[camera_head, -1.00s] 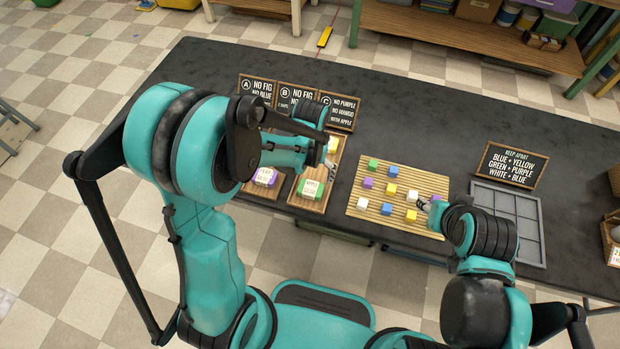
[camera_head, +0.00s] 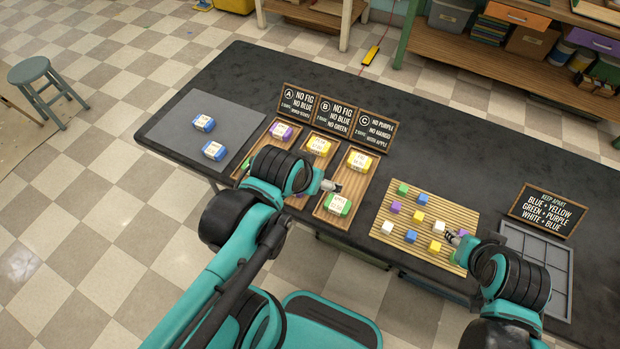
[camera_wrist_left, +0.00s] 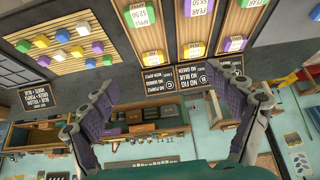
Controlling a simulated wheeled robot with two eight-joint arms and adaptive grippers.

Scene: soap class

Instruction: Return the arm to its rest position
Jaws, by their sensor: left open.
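My left gripper (camera_head: 330,186) is over the wooden trays, near the front of tray C (camera_head: 328,212). In the left wrist view the left gripper (camera_wrist_left: 165,108) has its two fingers spread apart with nothing between them. Tray C holds a green soap (camera_head: 338,204) at the front and a yellow soap (camera_head: 360,162) at the back. My left forearm hides parts of the other two trays. My right gripper (camera_head: 452,238) is by the right edge of the slatted bamboo mat (camera_head: 408,243), close to a white cube (camera_head: 438,227); its jaws are too small to judge.
Signs A (camera_head: 298,103), B (camera_head: 336,118) and C (camera_head: 371,132) stand behind the trays. A grey mat (camera_head: 175,140) at left holds two blue soaps. A grey divided tray (camera_head: 545,260) and a keep-apart sign (camera_head: 547,210) are at right. The table's back is clear.

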